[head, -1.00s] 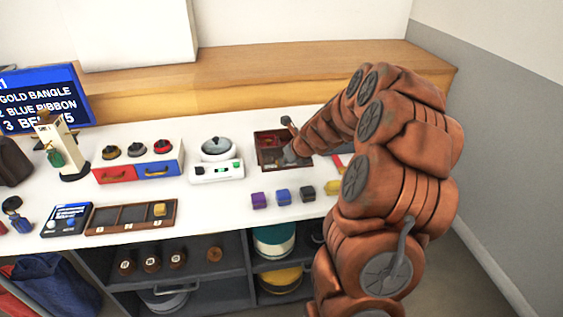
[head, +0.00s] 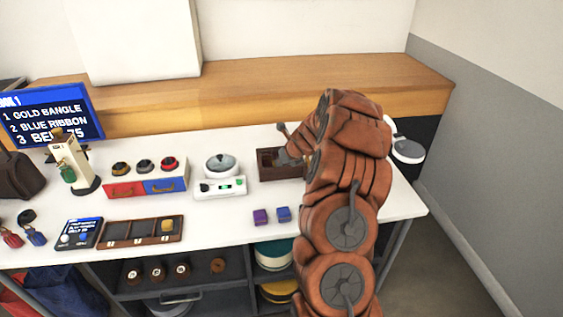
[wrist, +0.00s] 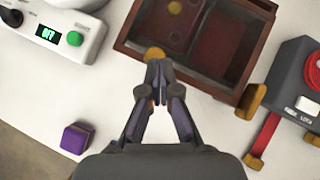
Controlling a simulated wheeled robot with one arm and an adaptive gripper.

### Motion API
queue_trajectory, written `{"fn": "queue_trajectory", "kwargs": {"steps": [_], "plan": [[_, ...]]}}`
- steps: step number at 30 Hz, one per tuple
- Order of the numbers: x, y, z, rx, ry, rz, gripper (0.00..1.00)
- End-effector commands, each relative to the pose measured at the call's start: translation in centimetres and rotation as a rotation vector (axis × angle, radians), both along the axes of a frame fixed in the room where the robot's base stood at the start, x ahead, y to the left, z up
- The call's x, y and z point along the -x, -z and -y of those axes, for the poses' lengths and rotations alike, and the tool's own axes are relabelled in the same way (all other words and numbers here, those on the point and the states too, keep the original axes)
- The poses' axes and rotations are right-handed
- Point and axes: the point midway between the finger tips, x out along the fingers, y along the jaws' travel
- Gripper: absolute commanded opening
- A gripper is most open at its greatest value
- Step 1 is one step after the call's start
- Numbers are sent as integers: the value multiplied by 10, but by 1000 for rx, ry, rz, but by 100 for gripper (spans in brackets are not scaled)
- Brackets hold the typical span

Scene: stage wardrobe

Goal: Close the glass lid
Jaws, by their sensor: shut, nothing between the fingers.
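The dark wooden box (head: 270,165) sits on the white table, its right part hidden behind my arm. In the wrist view the box (wrist: 125,30) shows compartments, one with a dark red floor. In the head view my gripper is mostly hidden by my arm.
Left of the box stands a white device (head: 220,188) with a rounded cover and green button. Purple (head: 261,216) and blue (head: 283,214) cubes lie in front.

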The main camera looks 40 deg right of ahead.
Motion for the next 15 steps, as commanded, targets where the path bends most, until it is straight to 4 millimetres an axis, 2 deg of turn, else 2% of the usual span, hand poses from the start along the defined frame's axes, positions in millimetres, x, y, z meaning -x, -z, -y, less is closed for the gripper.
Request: {"fn": "queue_trajectory", "kwargs": {"steps": [7,15], "plan": [[-15,0,7,-1,-2,-2,0],[-18,1,8,0,-2,0,0]]}}
